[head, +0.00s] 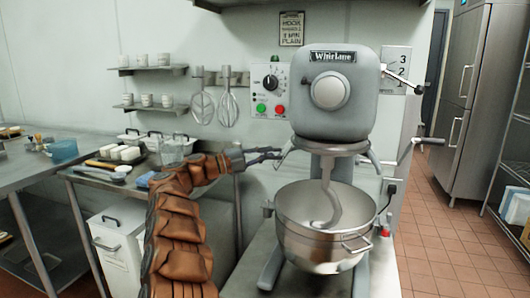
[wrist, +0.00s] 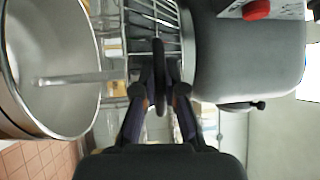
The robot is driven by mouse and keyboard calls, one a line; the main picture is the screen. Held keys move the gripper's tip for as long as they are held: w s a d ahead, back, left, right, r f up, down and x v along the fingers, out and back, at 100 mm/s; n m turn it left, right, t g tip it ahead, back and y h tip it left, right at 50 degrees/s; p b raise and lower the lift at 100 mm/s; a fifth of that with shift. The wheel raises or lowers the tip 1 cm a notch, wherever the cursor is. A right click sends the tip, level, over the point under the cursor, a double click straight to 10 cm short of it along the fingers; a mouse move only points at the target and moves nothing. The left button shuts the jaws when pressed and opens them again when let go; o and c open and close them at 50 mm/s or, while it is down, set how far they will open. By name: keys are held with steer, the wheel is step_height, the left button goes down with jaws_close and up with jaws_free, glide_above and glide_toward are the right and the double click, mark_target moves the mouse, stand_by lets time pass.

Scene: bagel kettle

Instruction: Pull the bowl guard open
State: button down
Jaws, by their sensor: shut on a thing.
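The mixer (head: 333,95) stands on a steel table, with a grey head above a steel bowl (head: 318,235). A curved, light grey part of the bowl guard (head: 286,155) shows under the left of the head. My gripper (head: 268,154) reaches it from the left. In the wrist view my gripper (wrist: 163,92) is shut on a dark, slim handle (wrist: 159,70), which I take to be the guard's. The bowl (wrist: 60,75) is left of the fingers there, and the mixer head (wrist: 245,55) right. The guard's full shape is not clear.
A control box (head: 270,92) and hanging whisks (head: 229,103) are on the wall behind my gripper. A side table (head: 95,172) with containers stands at the left. A hook (head: 330,195) hangs into the bowl. The tiled floor (head: 445,240) at the right is clear.

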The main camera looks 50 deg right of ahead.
stand_by(0.3)
steer(key=c, duration=1.5)
jaws_free()
steer(key=shift+a, duration=0.1)
steer(key=v, duration=1.1)
steer(key=shift+w+a, duration=0.3)
